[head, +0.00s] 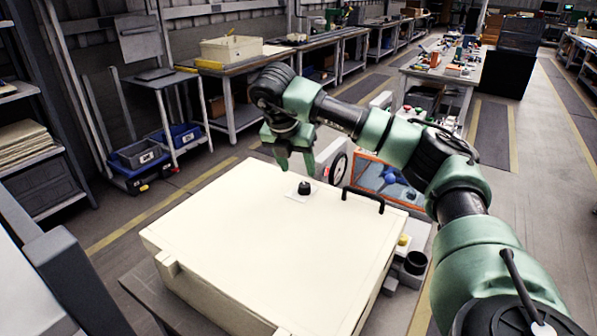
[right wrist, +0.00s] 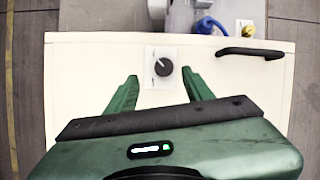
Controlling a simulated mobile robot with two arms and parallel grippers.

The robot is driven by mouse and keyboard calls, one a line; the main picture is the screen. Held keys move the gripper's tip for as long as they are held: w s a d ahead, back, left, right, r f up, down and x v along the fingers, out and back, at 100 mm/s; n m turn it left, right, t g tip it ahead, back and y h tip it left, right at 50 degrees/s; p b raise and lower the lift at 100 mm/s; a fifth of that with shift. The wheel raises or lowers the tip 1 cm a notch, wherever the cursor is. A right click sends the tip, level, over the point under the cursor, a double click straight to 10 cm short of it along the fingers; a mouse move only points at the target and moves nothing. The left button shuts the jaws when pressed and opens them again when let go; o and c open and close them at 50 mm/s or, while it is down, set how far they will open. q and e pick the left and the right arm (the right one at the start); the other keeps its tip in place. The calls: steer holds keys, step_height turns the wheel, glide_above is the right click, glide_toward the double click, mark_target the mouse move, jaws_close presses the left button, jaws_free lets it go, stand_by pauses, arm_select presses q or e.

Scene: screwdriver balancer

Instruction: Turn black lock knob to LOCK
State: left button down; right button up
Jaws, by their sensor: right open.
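The black lock knob (head: 304,188) sits on a small pale plate (head: 297,195) on top of the cream cabinet (head: 260,245). In the right wrist view the knob (right wrist: 163,66) shows a light pointer line, and the plate (right wrist: 150,78) has small marks too small to read. My right gripper (head: 296,172) is just above and beside the knob. In the right wrist view its two green fingers (right wrist: 160,82) are apart, one on each side of the plate's near part, with the knob a little beyond the tips. Nothing is between the fingers. My left gripper is not in view.
A black handle (head: 363,197) stands on the cabinet top to the right of the knob; it also shows in the right wrist view (right wrist: 250,53). A yellow knob (head: 404,240) and a black cup (head: 415,262) are at the cabinet's right side. The cabinet top is otherwise clear.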

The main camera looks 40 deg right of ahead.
mark_target(304, 184)
steer(key=f, duration=0.1)
steer(key=d+f, duration=0.1)
steer(key=f+p, duration=0.1)
steer(key=shift+s+d+f, duration=0.2)
steer(key=shift+s+f, duration=0.05)
steer(key=shift+s, duration=0.05)
steer(key=x, duration=0.2)
steer(key=shift+w+d+f, duration=0.15)
steer(key=shift+w+f, duration=0.05)
steer(key=shift+w, duration=0.05)
steer(key=shift+w+f, duration=0.1)
steer(key=shift+f, duration=0.2)
jaws_close()
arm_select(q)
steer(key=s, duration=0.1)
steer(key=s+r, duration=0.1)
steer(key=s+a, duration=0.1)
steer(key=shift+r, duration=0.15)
